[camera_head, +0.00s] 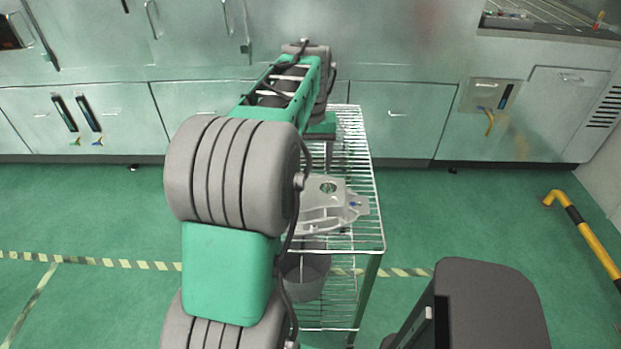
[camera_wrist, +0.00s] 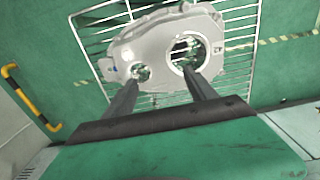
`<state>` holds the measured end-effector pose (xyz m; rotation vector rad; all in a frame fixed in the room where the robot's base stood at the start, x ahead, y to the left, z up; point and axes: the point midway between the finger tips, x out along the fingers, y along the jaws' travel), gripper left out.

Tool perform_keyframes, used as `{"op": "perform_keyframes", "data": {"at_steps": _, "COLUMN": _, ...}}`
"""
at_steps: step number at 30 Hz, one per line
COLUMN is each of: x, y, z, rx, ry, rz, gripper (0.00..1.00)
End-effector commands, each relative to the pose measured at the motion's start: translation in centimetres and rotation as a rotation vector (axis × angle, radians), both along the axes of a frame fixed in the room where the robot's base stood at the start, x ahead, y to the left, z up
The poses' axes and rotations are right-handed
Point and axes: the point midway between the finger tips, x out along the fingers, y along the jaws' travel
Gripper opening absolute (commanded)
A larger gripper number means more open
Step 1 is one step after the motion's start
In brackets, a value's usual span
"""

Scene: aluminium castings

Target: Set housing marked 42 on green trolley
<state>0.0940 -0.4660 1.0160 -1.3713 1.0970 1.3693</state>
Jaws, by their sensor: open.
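The wrist view shows the housing (camera_wrist: 150,45) on the wire shelf (camera_wrist: 236,50). My gripper (camera_wrist: 160,76) is open and empty, its two fingers apart over the near side of the housing. Whether the fingertips touch the housing, I cannot tell. In the head view my arm hides part of the housing and shelf.
A grey bucket (camera_head: 306,277) stands on the lower shelf. Cabinets (camera_head: 402,115) line the wall behind the trolley. A yellow and black barrier (camera_head: 580,228) stands at the right. The green floor between the trolley and the barrier is clear.

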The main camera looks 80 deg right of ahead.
Motion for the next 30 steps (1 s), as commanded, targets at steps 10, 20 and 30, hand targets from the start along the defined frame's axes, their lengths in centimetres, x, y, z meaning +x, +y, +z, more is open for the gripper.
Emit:
{"op": "perform_keyframes", "data": {"at_steps": 10, "x": 0.1, "y": 0.1, "z": 4.4, "rx": 0.001, "ry": 0.0, "rz": 0.001, "gripper": 0.65}}
{"op": "perform_keyframes", "data": {"at_steps": 20, "x": 17.8, "y": 11.0, "z": 3.8, "rx": -0.081, "ry": -0.028, "rz": 0.422, "gripper": 0.65}}
{"op": "perform_keyframes", "data": {"at_steps": 30, "x": 27.3, "y": 39.7, "z": -1.5, "rx": -0.186, "ry": -0.18, "rz": 1.149, "gripper": 0.65}}
